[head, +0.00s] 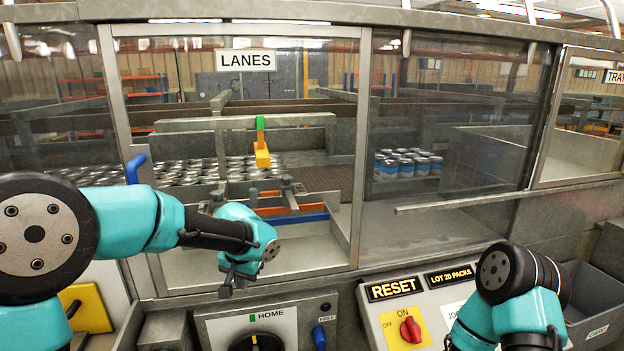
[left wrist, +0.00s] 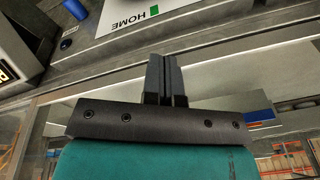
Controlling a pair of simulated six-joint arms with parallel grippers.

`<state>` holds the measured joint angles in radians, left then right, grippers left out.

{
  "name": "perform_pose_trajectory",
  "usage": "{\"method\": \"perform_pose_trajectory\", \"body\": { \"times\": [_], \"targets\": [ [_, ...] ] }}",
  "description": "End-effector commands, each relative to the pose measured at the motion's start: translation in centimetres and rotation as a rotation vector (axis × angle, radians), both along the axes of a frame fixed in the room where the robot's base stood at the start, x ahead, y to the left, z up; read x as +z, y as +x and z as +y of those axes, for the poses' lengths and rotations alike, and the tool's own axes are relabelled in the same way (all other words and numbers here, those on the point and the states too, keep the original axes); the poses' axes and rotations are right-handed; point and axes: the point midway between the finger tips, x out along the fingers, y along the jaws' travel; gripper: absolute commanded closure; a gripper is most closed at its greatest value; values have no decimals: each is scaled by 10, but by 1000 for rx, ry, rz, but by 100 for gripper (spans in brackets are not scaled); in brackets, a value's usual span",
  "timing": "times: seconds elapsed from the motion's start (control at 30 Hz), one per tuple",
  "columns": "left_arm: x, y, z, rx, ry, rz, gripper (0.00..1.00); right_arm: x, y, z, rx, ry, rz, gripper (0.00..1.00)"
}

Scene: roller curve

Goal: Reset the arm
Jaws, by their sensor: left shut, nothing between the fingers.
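A yellow arm with a green top (head: 262,155) hangs over the lanes behind the window marked LANES. Below the window, a panel marked HOME (head: 290,325) carries a black dial (head: 268,343) with a yellow pointer, cut off by the lower edge. The HOME label (left wrist: 127,22) also shows in the left wrist view. A panel marked RESET (head: 393,289) has a red knob (head: 411,329) by ON and OFF marks. My left gripper (head: 228,287) is above the HOME panel, its fingers (left wrist: 166,75) together and empty. My right arm is at lower right; its gripper is out of view.
Rows of cans (head: 190,170) stand in the lanes. A pack of blue cans (head: 408,163) stands behind the middle window. A blue handle (head: 134,168) is on the left window frame. A blue knob (head: 319,336) is beside the dial. A grey bin (head: 590,300) is at right.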

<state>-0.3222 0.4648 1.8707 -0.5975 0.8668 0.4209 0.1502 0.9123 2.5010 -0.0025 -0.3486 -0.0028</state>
Motion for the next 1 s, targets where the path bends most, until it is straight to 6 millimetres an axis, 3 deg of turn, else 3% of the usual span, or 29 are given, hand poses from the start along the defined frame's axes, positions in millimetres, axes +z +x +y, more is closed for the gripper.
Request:
{"method": "perform_pose_trajectory", "body": {
  "times": [0.03, 0.27, 0.5, 0.7, 0.8, 1.0],
  "targets": [
    [-33, -6, 1, -3, -33, 34, 100, 0, 0, 0, 0, 0, 0, 100],
    [-162, -47, 4, 19, -220, 127, 100, 0, 0, 0, 0, 0, 0, 100],
    [-279, -124, 18, 146, -390, 175, 100, 0, 0, 0, 0, 0, 0, 100],
    [-345, -201, 36, 297, -453, 173, 100, 0, 0, 0, 0, 0, 0, 100],
    [-362, -231, 45, 357, -456, 162, 100, 0, 0, 0, 0, 0, 0, 100],
    [-373, -255, 52, 404, -447, 147, 100, 0, 0, 0, 0, 0, 0, 100]
  ]
}}
